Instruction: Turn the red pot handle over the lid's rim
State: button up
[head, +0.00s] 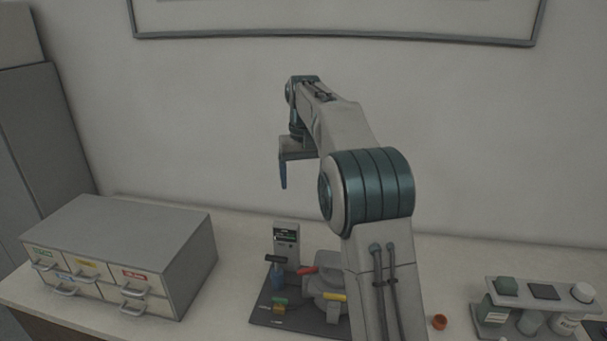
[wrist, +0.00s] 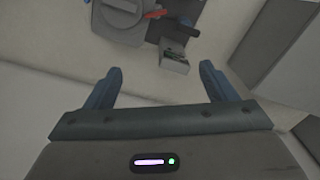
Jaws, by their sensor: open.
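The mounting press has a round grey pot with a lid (head: 326,284), partly hidden behind my arm in the head view. The red pot handle (head: 307,270) sticks out at the pot's upper left. In the wrist view the pot (wrist: 120,14) is at the top edge, partly cut off, and the red handle (wrist: 155,14) points right from it. My gripper (head: 283,175) is high above the bench, apart from the press. Its two blue fingers (wrist: 158,84) are spread with nothing between them.
A grey control box (head: 286,246) stands behind the pot, with a black-topped blue lever (head: 276,270) beside it. A drawer cabinet (head: 130,250) stands left. A bottle rack (head: 530,310) and a small orange cup (head: 439,322) are right. The air around my gripper is clear.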

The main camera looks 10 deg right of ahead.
aim_at(306, 270)
jog(key=shift+r, duration=0.45)
jog(key=c, duration=0.4)
jog(key=shift+f, duration=0.3)
jog(key=c, duration=0.5)
jog(key=f+n+b, duration=0.1)
jog(key=f+n, duration=0.1)
jog(key=a+f+n+h+b, duration=0.1)
jog(key=f+n+b, duration=0.1)
jog(key=f, duration=0.1)
jog(key=s+a+f+n+b, duration=0.1)
jog(key=f+n, duration=0.1)
jog(key=n, duration=0.1)
jog(key=shift+f+h+b, duration=0.15)
jog(key=shift+h+b, duration=0.25)
jog(key=shift+c, duration=0.5)
jog(key=s+a+f+n+h+b, duration=0.25)
jog(key=a+f+n+b, duration=0.2)
jog(key=f+n, duration=0.6)
jog(key=shift+n+h, duration=0.25)
jog(key=shift+n, duration=0.6)
jog(key=x, duration=0.4)
jog(key=w+d+x, duration=0.1)
jog(key=x, duration=0.7)
jog(key=shift+w+d, duration=0.2)
jog(key=shift+d, duration=0.05)
